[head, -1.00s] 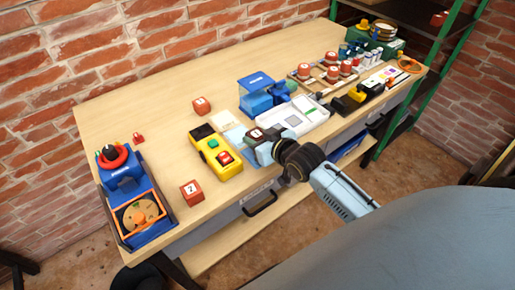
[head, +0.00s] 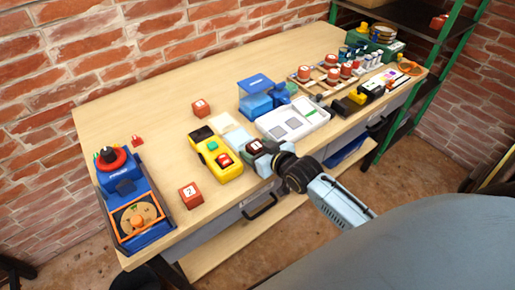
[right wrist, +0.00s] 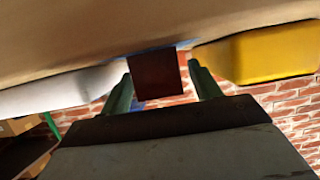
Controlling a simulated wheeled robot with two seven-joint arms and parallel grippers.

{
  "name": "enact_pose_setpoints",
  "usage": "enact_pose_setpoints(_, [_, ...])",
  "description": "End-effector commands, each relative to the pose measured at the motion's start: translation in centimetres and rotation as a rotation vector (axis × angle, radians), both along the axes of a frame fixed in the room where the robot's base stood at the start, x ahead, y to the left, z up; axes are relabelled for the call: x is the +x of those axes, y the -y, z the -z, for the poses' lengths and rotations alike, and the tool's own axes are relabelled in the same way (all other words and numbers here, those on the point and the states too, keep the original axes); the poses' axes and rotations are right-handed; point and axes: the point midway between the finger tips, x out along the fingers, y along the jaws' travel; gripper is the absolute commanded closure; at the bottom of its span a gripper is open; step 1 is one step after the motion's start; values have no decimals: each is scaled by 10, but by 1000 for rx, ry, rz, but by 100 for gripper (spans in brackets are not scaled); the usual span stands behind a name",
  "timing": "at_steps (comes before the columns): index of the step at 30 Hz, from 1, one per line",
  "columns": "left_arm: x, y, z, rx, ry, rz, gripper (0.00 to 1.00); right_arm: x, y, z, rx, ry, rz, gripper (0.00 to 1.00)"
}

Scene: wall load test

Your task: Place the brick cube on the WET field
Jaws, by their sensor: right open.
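A red-brown brick cube with a white label (head: 255,146) is at the bench's front edge, between the fingers of my right gripper (head: 257,148). In the right wrist view, the dark red cube (right wrist: 155,76) sits between the two green fingertips (right wrist: 162,88), with a gap showing on both sides. The right gripper is open. Two similar labelled cubes stand apart on the bench, one towards the back (head: 200,108) and one near the front left (head: 190,196). I cannot read a WET label; a pale pad (head: 239,139) lies just behind the gripper. My left gripper is out of view.
A yellow control box (head: 216,156) stands close left of the gripper, and a white tray with grey squares (head: 312,122) close right. A blue device (head: 257,98) is behind. A blue unit with an orange frame (head: 127,185) stands far left. The back-left bench top is clear.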

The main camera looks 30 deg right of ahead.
Motion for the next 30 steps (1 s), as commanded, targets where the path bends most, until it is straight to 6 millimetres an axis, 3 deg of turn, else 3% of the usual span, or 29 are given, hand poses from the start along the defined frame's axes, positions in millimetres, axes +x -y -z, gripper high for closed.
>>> enact_pose_setpoints(8, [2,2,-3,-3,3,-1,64,-7,1,-5,0,-2,0,38])
enact_pose_setpoints(21, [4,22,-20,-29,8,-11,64,-84,6,-38,0,-2,0,38])
enact_pose_setpoints(30, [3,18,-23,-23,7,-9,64,-109,9,-48,0,-1,0,38])
